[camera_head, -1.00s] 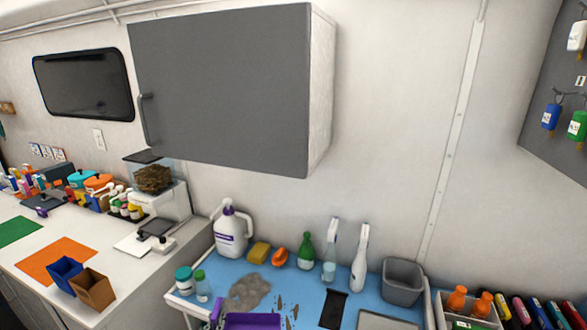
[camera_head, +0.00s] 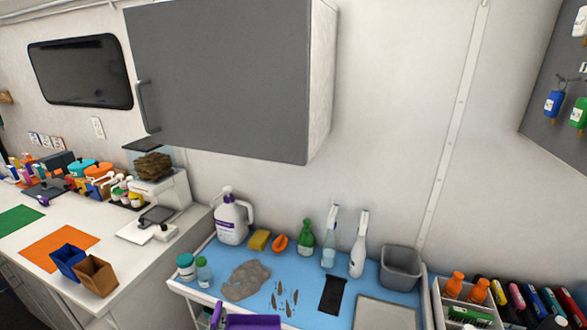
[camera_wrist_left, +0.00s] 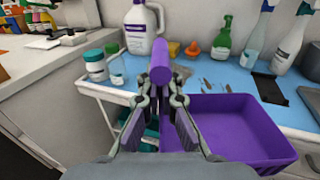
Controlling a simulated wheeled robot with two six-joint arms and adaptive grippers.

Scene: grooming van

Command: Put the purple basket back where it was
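The purple basket (camera_head: 252,322) shows at the bottom edge of the head view, cut off by the frame. In the left wrist view the basket (camera_wrist_left: 238,125) is at the right, in front of and partly over the blue cart top. Its upright purple handle (camera_wrist_left: 160,60) stands between my left fingertips. My left gripper (camera_wrist_left: 160,88) is shut on this handle. The basket's inside looks empty. I cannot tell whether its base touches anything. My right gripper is in neither view.
The blue-topped cart (camera_head: 205,262) holds a grey smear (camera_head: 245,281), brown debris (camera_head: 284,298), a black pad (camera_head: 333,296), several bottles and a grey bin (camera_head: 401,268). A white counter (camera_head: 20,232) stands left. A grey cabinet (camera_head: 225,80) hangs above.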

